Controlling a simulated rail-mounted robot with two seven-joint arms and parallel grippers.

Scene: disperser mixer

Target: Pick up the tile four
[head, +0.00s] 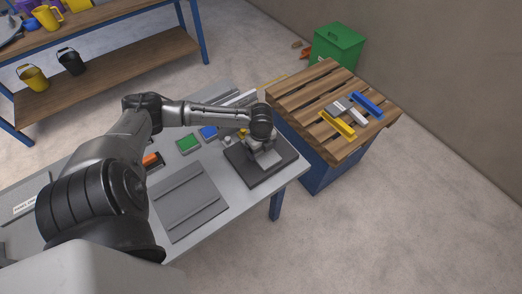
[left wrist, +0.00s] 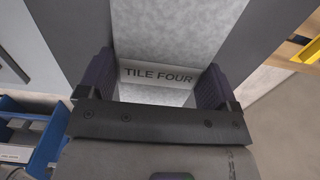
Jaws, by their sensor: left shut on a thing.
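The tile four is a light grey slab with "TILE FOUR" printed on its edge. In the left wrist view the tile four (left wrist: 165,40) lies between the two dark fingers of my left gripper (left wrist: 158,85), which is shut on it. In the head view my left gripper (head: 262,152) is over the dark square plate (head: 272,178) at the right end of the grey table, with a small part of the tile four (head: 268,158) showing below it. I cannot tell whether the tile touches the plate. My right gripper is not in view.
A grooved grey panel (head: 188,200) lies left of the plate. Green (head: 188,143) and blue (head: 209,132) bins stand behind. A green bin (head: 336,45) stands beyond.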

